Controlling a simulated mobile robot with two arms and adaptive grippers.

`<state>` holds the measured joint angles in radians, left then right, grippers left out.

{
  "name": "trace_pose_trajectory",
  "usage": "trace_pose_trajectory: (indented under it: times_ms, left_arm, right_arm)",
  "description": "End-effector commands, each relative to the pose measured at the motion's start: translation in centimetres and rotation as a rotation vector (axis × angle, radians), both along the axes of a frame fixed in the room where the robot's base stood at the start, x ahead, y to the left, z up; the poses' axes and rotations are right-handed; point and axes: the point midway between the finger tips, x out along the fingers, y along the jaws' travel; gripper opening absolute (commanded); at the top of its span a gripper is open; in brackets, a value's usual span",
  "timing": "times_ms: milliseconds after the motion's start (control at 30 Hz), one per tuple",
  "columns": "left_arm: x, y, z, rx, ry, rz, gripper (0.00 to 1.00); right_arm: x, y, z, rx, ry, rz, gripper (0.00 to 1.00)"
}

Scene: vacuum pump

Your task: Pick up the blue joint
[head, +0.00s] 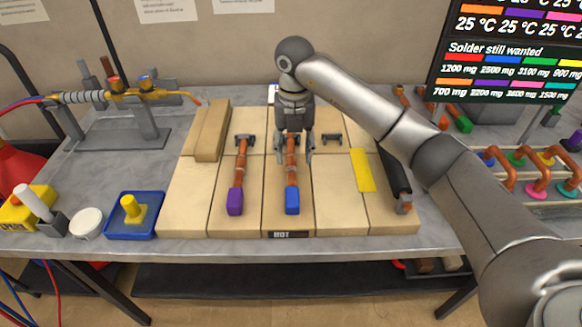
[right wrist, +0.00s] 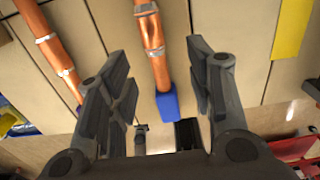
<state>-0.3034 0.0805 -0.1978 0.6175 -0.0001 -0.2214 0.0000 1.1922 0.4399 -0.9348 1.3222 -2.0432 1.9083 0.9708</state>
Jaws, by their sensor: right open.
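The blue joint (head: 292,200) is a copper pipe with a blue end block, lying on the wooden boards in the middle of the bench. In the right wrist view its copper pipe and blue end (right wrist: 168,103) show between my fingers. My right gripper (head: 294,155) is open, pointing down over the far part of this pipe. Its fingers (right wrist: 160,85) stand on either side of the pipe, apart from it as far as I can see. The far end of the joint is hidden behind the gripper. My left gripper is not in view.
A purple-ended copper joint (head: 235,200) lies just left of the blue one. A yellow strip (head: 362,170) and a black torch-like tool (head: 398,185) lie to the right. A blue tray (head: 134,228), a white round tin (head: 86,224) and a wooden block (head: 212,130) are at left.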

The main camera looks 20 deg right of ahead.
Motion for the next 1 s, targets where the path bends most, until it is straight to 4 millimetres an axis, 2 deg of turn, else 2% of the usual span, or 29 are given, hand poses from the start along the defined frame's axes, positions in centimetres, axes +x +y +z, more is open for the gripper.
trace_pose_trajectory:
  times_ms: [67, 167, 267, 533, 800, 1000]
  left_arm:
    - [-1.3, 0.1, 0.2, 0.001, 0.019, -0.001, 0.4]
    - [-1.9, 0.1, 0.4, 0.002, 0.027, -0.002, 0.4]
    - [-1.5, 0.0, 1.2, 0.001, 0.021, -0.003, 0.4]
    - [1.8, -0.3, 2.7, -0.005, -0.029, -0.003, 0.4]
    - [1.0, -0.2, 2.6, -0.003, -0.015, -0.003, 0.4]
    - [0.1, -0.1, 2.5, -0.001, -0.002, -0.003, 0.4]
  right_arm:
    - [-0.1, 0.0, -0.6, 0.001, 0.002, 0.001, 0.48]
    - [-0.1, 0.1, -1.1, 0.002, 0.002, 0.001, 0.48]
    - [-0.2, 0.3, -2.1, 0.001, 0.004, 0.002, 0.48]
    - [-0.3, 0.6, -5.7, 0.002, 0.002, 0.001, 0.48]
    - [-0.2, 0.6, -6.1, 0.001, 0.0, 0.002, 0.48]
    - [-0.2, 0.6, -6.1, 0.001, 0.0, 0.002, 0.24]
